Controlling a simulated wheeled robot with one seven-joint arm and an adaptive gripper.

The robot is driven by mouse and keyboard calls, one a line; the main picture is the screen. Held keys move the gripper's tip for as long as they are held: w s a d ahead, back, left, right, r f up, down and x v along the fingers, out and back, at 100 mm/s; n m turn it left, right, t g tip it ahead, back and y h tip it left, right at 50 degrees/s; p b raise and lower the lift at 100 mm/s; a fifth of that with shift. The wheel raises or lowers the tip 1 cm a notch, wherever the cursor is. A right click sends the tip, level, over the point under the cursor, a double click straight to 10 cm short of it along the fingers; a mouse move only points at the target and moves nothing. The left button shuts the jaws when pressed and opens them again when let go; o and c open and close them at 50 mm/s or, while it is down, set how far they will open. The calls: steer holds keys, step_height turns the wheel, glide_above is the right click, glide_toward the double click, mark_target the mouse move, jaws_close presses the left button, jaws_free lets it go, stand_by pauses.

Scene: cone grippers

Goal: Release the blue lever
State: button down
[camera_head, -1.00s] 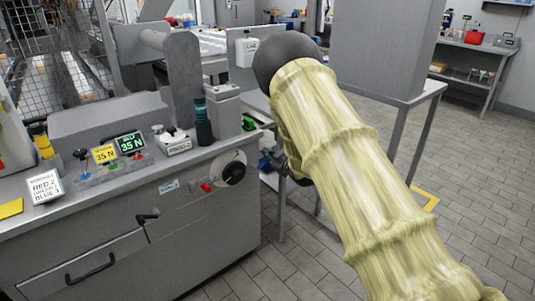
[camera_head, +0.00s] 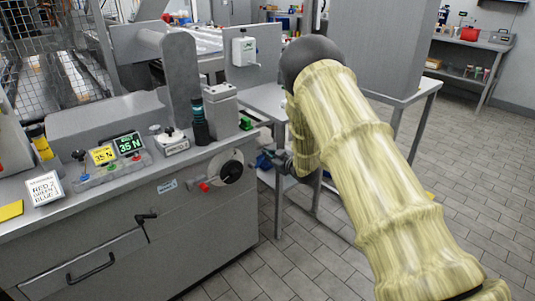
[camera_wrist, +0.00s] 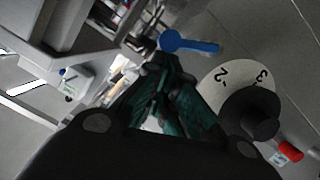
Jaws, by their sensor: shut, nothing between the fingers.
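The blue lever (camera_wrist: 190,46) is a short bar with a round end. In the wrist view it lies just beyond my fingertips, its round end close to them; I cannot tell whether they touch. In the head view a small blue part (camera_head: 263,161) shows at the right end of the grey machine, beside my gripper (camera_head: 275,156). In the wrist view my gripper (camera_wrist: 165,64) has its dark fingers together, with nothing between them. My arm hides part of the area behind the gripper in the head view.
A numbered dial (camera_wrist: 222,84) with a black knob (camera_wrist: 250,115) is close beside my fingers; it also shows on the machine front (camera_head: 232,170). A red knob (camera_wrist: 290,150) is nearby. A grey table (camera_head: 265,100) stands behind. The tiled floor on the right is clear.

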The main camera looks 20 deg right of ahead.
steer(key=shift+s+d+f, duration=0.1)
steer(key=shift+d+f, duration=0.1)
steer(key=shift+f, duration=0.05)
steer(key=shift+r, duration=0.1)
steer(key=s+d+r+p, duration=0.1)
steer(key=s+r+p, duration=0.2)
steer(key=s+r, duration=0.5)
steer(key=s+a+f+m+g+h+p, duration=0.2)
steer(key=s+f+m+g+p, duration=0.15)
steer(key=s+f, duration=0.9)
steer(key=s+a+f+m+g+h+p, duration=0.3)
steer(key=s+f, duration=0.6)
steer(key=s, duration=0.7)
steer(key=s+a+m+g+p, duration=0.1)
steer(key=s+g, duration=0.3)
steer(key=s, duration=1.1)
steer(key=s+a+g+p, duration=0.3)
steer(key=s+g+p, duration=0.1)
steer(key=s, duration=1.1)
steer(key=shift+f+m, duration=0.35)
